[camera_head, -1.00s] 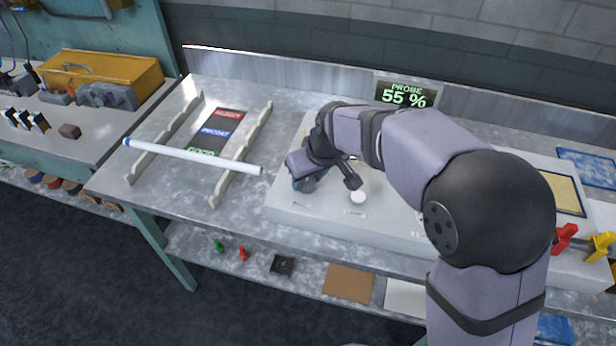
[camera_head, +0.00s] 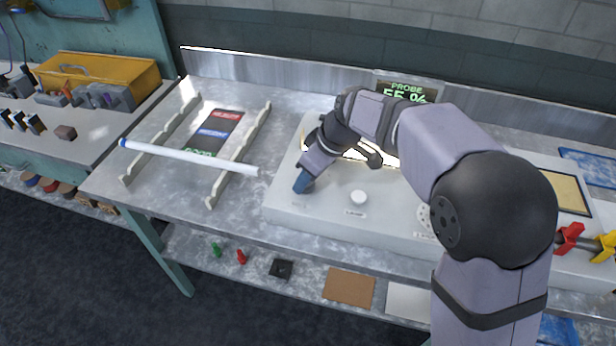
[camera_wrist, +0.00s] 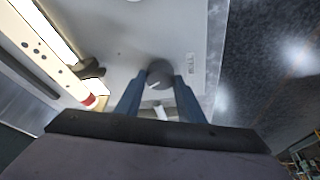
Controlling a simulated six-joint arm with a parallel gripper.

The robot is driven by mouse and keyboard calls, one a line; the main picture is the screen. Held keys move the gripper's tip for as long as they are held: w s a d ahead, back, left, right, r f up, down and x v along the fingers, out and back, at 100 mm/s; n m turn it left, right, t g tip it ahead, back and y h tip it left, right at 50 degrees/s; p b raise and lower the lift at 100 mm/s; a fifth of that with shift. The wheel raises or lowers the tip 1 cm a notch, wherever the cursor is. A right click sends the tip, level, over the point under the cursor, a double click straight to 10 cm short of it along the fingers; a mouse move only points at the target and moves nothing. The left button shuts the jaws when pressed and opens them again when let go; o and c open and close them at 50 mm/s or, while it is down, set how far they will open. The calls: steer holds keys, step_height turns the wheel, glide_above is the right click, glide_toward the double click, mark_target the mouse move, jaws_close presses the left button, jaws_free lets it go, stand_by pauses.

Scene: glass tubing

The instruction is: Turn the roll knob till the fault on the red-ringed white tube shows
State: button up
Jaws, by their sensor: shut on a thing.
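My gripper (camera_wrist: 160,95) has its two blue fingers on either side of the round grey roll knob (camera_wrist: 159,73) in the wrist view, shut on it. A pale pointer line shows on the knob's face. In the head view my gripper (camera_head: 303,183) points down at the left end of the grey console and the knob is hidden. The red-ringed white tube (camera_wrist: 50,62) lies at the left of the wrist view, beside a bright lit panel. Its red ring (camera_wrist: 89,101) is near the lower end. Several small dark marks show along the tube's upper part.
A white lamp button (camera_head: 358,196) is right of my gripper on the console (camera_head: 320,217). A blue-ended white tube (camera_head: 190,157) lies across the rack (camera_head: 233,165) at left. The probe display (camera_head: 408,92) reads 55 %, partly covered by my arm.

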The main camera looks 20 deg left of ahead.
steer(key=o, duration=1)
steer(key=shift+r, duration=0.1)
steer(key=b+v, duration=0.1)
steer(key=v, duration=0.6)
steer(key=shift+d, duration=0.1)
